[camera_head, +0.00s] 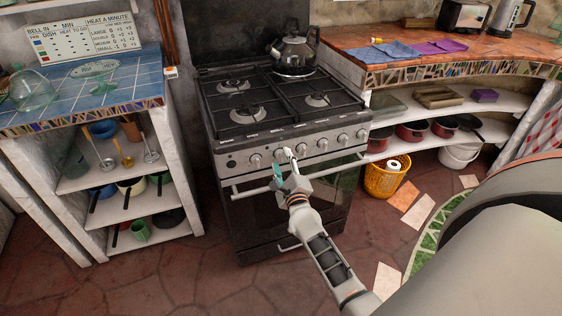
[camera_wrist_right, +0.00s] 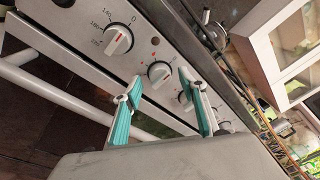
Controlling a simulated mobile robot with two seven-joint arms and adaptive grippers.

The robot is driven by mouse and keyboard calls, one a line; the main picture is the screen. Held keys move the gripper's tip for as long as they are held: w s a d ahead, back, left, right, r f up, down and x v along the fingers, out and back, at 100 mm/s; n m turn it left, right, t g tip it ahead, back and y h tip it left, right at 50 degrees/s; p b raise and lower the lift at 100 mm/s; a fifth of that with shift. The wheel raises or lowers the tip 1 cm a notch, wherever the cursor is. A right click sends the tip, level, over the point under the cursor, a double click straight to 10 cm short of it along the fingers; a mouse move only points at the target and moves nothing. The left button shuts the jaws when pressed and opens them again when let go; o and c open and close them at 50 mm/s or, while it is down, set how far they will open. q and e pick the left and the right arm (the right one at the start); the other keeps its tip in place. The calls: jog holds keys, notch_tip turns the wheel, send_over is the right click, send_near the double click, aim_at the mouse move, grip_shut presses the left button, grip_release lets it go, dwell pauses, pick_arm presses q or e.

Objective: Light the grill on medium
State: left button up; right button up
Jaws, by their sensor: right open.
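The stove (camera_head: 290,130) has a grey front panel with a row of white knobs. In the wrist view one knob (camera_wrist_right: 118,40) has numbers such as 140 and 180 around it. The knob beside it (camera_wrist_right: 158,72) has red marks near it and lies between my fingertips in the picture; I cannot tell whether they touch it. A further knob (camera_wrist_right: 185,101) is partly hidden by a finger. I cannot tell which knob is the grill's. My right gripper (camera_head: 284,167), with teal finger pads, is open at the panel; it also shows in the wrist view (camera_wrist_right: 162,80). My left gripper is not in view.
A white oven handle bar (camera_head: 335,167) runs below the knobs. A black kettle (camera_head: 294,52) stands on the back right of the hob. A blue tiled counter (camera_head: 120,85) with a heat chart (camera_head: 85,37) is at left. An orange basket (camera_head: 384,180) stands on the floor at right.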

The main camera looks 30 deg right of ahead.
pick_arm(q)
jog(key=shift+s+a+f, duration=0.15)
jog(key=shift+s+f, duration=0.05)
pick_arm(e)
jog(key=shift+w+d, duration=0.15)
jog(key=shift+w, duration=0.3)
jog(key=shift+c, duration=0.4)
jog(key=c, duration=1)
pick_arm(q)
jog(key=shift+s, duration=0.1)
